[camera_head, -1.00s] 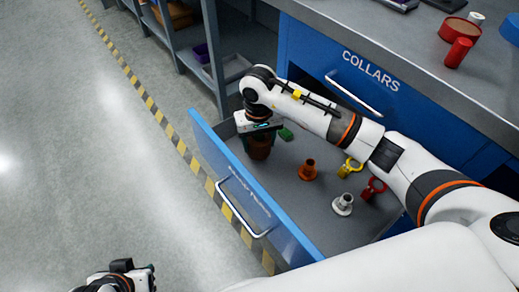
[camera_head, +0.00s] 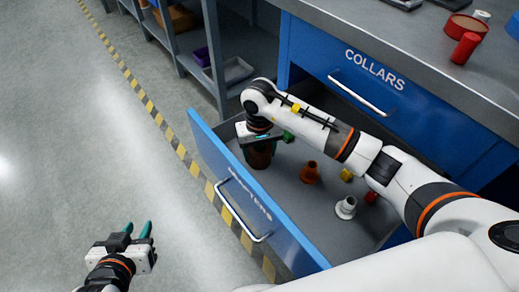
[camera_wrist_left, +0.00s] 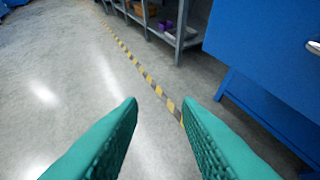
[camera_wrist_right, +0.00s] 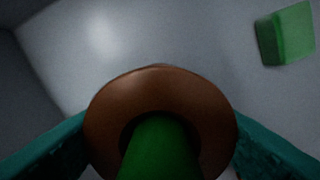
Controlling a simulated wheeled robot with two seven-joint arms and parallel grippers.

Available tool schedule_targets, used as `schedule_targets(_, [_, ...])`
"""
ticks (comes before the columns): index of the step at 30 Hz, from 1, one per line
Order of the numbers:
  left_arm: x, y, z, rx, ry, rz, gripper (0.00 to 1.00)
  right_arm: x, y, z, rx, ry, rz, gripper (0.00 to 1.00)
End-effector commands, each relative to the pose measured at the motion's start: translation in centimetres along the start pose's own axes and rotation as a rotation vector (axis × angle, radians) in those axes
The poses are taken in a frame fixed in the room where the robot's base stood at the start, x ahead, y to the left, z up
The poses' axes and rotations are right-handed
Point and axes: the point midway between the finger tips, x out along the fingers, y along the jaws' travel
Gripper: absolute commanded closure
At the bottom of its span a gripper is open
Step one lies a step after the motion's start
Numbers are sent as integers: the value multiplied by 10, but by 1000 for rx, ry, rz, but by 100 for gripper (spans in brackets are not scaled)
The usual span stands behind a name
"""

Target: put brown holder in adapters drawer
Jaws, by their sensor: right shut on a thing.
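The brown holder (camera_head: 259,158) is low inside the open adapters drawer (camera_head: 228,172), near its front left corner. It also shows in the right wrist view (camera_wrist_right: 104,108) as a brown ring with a green thing in its opening. My right gripper (camera_head: 262,142) reaches down into the drawer and is shut on the brown holder, a finger on either side. Whether the holder touches the drawer floor I cannot tell. My left gripper (camera_head: 141,231) is open and empty above the floor, left of the drawer; its two teal fingers stand apart in the left wrist view (camera_wrist_left: 160,125).
The drawer also holds an orange adapter (camera_head: 310,173), a white adapter (camera_head: 346,208), a yellow part (camera_head: 346,175), a red part (camera_head: 371,198) and a green block (camera_wrist_right: 286,35). The shut collars drawer (camera_head: 365,75) is behind my right arm. A grey shelf (camera_head: 195,50) stands beyond.

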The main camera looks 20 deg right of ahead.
Motion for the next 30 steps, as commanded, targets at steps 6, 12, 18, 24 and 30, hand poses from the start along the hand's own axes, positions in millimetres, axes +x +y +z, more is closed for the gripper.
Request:
schedule_targets(6, [1, -1, 3, 0, -18, -1, 69, 1, 0, 0, 0, 0, 0, 22])
schedule_targets(12, [1, -1, 3, 0, -17, -2, 69, 1, 0, 0, 0, 0, 0, 19])
schedule_targets(18, [0, -1, 1, 0, -1, -2, 69, -1, 0, 0, 0, 0, 0, 19])
schedule_targets(24, [-13, 4, -30, -3, 189, 10, 69, -16, 0, 0, 0, -2, -1, 19])
schedule_targets(30, [-40, 10, -70, -9, 450, 24, 69, -36, 0, 1, 0, -2, -1, 19])
